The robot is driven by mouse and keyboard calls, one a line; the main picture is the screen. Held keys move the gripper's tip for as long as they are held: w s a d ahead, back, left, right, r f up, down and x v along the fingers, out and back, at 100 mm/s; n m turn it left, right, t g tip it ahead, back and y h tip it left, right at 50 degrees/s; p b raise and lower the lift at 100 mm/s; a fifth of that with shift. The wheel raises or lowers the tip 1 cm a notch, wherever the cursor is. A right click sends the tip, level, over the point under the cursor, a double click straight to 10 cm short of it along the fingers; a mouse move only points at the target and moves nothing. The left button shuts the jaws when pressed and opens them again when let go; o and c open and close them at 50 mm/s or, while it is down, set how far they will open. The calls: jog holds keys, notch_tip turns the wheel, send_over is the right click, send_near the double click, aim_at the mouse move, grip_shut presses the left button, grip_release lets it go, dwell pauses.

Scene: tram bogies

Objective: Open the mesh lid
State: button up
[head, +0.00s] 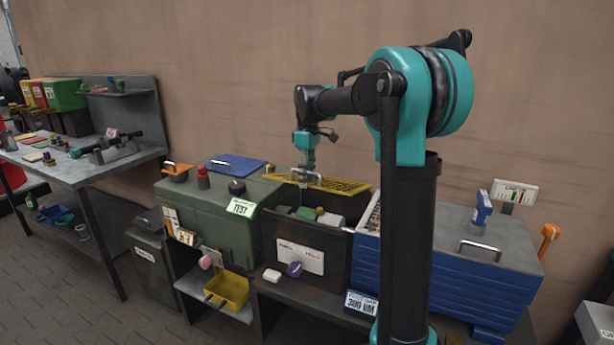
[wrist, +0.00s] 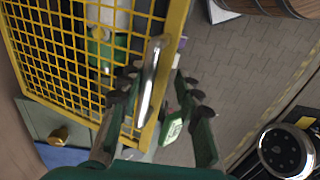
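The yellow mesh lid (head: 342,184) shows as a narrow band at the back of a dark bin (head: 305,242). It looks raised off the bin's front, since green and grey contents (head: 322,217) show below it; its exact angle is hard to tell. In the wrist view, the mesh (wrist: 62,52) fills the upper left, with a silver bar handle (wrist: 153,78) along its edge. My gripper (head: 305,178) is at the lid from above. In the wrist view, its fingers (wrist: 154,92) are spread on both sides of the handle, with a visible gap; contact is unclear.
A green box (head: 215,208) labelled TEST stands left of the bin, with a red-capped item and a black knob on top. Blue stacked trays (head: 465,265) with a grey lid stand right. A yellow tray (head: 228,290) is below. The floor in front is clear.

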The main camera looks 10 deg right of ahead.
jog(key=shift+r, duration=0.1)
jog(key=shift+w+d+r, duration=0.1)
jog(key=shift+w+r, duration=0.1)
jog(key=shift+r, duration=1.5)
jog(key=shift+w+d+r, duration=0.1)
jog(key=shift+w+r, duration=0.05)
jog(key=shift+r, duration=1.55)
notch_tip(320, 180, up, 13)
jog(key=w+d, duration=0.1)
jog(key=w, duration=0.1)
jog(key=shift+s, duration=0.15)
